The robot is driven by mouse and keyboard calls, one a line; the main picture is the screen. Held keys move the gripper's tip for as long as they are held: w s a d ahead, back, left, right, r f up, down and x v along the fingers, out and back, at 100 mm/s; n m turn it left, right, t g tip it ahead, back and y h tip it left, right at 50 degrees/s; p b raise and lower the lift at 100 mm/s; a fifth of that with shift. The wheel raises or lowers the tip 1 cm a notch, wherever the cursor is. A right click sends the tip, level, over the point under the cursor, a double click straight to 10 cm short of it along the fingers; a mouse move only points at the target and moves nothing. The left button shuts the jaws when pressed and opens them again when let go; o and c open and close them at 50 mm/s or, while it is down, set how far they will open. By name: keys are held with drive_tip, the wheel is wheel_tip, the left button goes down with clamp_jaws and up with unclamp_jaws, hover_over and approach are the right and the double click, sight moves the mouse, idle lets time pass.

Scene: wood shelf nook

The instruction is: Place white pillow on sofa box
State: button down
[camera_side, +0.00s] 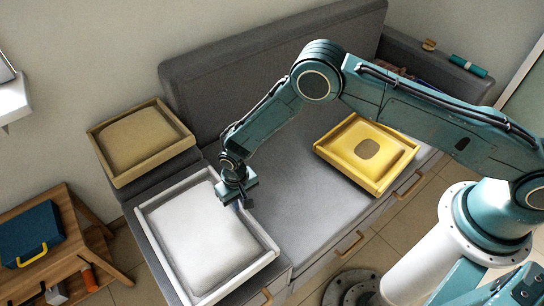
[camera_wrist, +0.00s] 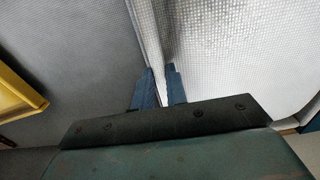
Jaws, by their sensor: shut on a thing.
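The white pillow (camera_side: 203,238) is a pale cushion-like pad within a raised white rim (camera_side: 155,240), at the left end of the grey sofa box (camera_side: 300,205). My gripper (camera_side: 246,203) is at the rim's right side, toward the back. In the wrist view, the white weave of the pillow (camera_wrist: 255,45) fills the right, and my gripper's two blue fingers (camera_wrist: 160,72) stand on either side of the thin white edge, shut on it. The grey sofa seat (camera_wrist: 70,50) fills the left. I cannot tell whether the white piece rests on the sofa or hangs slightly above it.
A yellow framed piece (camera_side: 367,153) lies on the seat to the right; its edge shows in the wrist view (camera_wrist: 18,95). A tan one (camera_side: 140,140) sits at the back left. A wooden side table (camera_side: 75,240) holds a dark teal box (camera_side: 30,235). The seat's middle is clear.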

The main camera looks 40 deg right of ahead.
drive_tip(key=c, duration=1.4)
unclamp_jaws()
drive_tip(key=shift+f, duration=0.1)
drive_tip(key=shift+r, duration=0.2)
wheel_tip(320, 180, up, 12)
drive_tip(key=shift+d, duration=0.1)
